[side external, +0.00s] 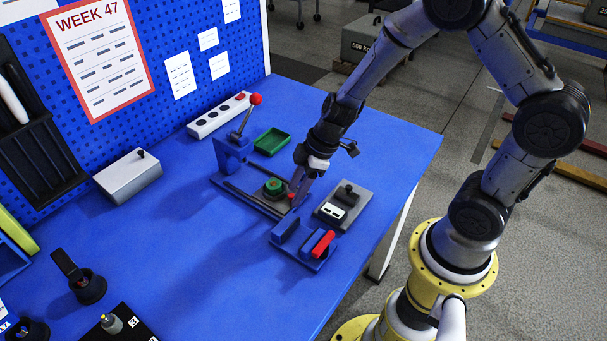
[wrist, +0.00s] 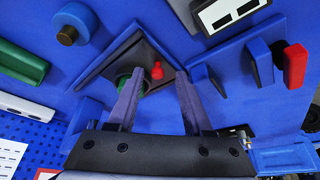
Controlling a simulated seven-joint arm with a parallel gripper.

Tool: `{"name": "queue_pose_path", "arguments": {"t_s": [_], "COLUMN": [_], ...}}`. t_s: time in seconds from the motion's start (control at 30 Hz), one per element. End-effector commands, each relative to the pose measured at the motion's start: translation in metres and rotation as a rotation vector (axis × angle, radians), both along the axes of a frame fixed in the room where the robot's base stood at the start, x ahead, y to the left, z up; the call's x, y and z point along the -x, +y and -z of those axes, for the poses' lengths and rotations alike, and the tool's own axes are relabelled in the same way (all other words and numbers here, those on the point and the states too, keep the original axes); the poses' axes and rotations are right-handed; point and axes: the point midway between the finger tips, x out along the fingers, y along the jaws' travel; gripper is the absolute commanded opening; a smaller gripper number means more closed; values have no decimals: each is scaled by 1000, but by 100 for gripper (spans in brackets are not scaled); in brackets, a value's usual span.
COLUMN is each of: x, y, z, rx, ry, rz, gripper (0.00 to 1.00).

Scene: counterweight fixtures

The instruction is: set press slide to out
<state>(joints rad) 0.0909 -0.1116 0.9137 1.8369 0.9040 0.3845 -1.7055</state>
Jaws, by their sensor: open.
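The press slide seems to be the dark plate carrying a green round part (side external: 273,186) and a small red knob (side external: 291,196), set in a low blue frame with rails (side external: 240,197). In the wrist view, the green part (wrist: 129,83) is partly hidden behind my left finger, and the red knob (wrist: 157,70) shows between the fingers. My gripper (side external: 297,192) is low over the right end of the frame; in the wrist view my gripper (wrist: 160,75) is open, its fingers apart on either side of the knob. I cannot tell whether either touches it.
A lever with a red ball (side external: 255,99) stands behind the frame, near a green tray (side external: 272,141). A grey plate with a black knob (side external: 345,204) and a blue fixture with a red handle (side external: 322,243) stand close at right.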

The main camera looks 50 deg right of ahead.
Motion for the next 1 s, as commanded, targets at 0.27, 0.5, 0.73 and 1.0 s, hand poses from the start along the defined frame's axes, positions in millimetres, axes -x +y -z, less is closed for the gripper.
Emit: {"name": "queue_pose_path", "arguments": {"t_s": [0.27,0.5,0.73,1.0], "x": [11,26,34,37], "y": [-14,-27,-35,-37], "z": [-44,-91,-118,-125], "rx": [2,1,0,0], "ry": [-7,-5,-1,1], "rz": [3,4,3,1], "gripper": [51,51,51,51]}}
